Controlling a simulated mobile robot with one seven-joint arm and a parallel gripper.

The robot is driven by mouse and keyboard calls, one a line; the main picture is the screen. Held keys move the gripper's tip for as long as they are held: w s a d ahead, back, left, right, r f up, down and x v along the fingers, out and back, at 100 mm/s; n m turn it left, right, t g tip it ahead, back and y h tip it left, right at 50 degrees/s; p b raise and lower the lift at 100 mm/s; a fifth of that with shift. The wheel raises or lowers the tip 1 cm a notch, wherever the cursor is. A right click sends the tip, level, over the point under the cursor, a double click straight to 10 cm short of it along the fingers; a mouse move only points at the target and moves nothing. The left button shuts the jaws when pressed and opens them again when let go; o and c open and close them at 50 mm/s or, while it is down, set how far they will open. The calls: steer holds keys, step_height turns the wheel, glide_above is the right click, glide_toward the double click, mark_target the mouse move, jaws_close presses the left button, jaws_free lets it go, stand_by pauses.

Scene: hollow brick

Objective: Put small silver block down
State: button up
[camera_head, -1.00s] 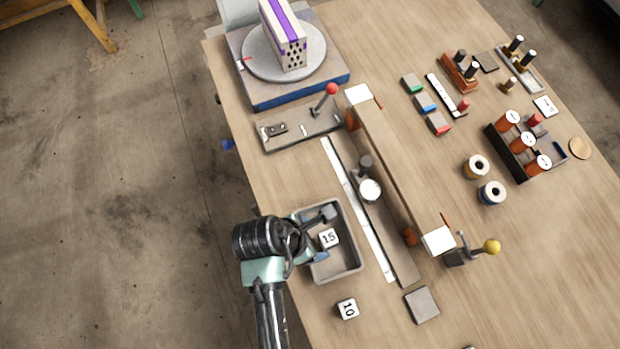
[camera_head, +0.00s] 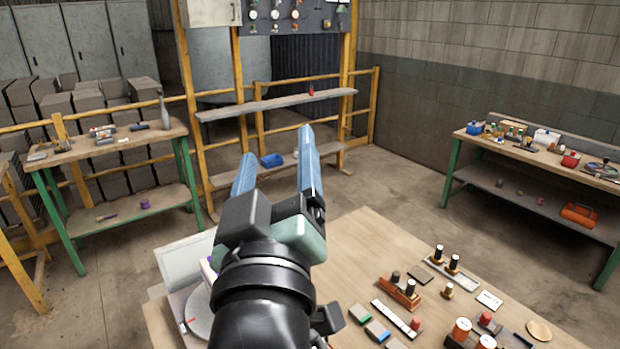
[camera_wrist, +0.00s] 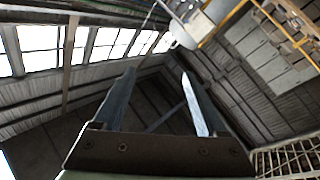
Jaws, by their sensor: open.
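My gripper (camera_head: 277,148) is raised high over the far left part of the workbench (camera_head: 350,250) in the head view, its two blue fingers pointing up and apart. It is open, with nothing between the fingers. The wrist view also shows the open, empty gripper (camera_wrist: 158,74) against the roof and windows. I cannot make out a small silver block in either current view. My arm and gripper hide part of the bench, and its near part is out of frame.
Black-capped posts (camera_head: 447,258), a red-brown holder (camera_head: 399,292), a white strip (camera_head: 396,318), coloured blocks (camera_head: 377,331) and a wooden disc (camera_head: 538,330) stand on the bench. A turntable (camera_head: 199,318) is partly hidden at left. Side benches (camera_head: 110,150) and (camera_head: 545,160) stand further back.

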steer(key=s+d+r+m+t, duration=0.1)
steer(key=s+r+m+t, duration=0.2)
steer(key=s+r, duration=0.2)
steer(key=s+d+r+m+t, duration=0.2)
steer(key=s+r, duration=0.3)
steer(key=r, duration=0.7)
steer(key=shift+d+r+m+t+h, duration=0.15)
steer(key=shift+d+m+t+h, duration=0.2)
steer(key=shift+m+t, duration=0.35)
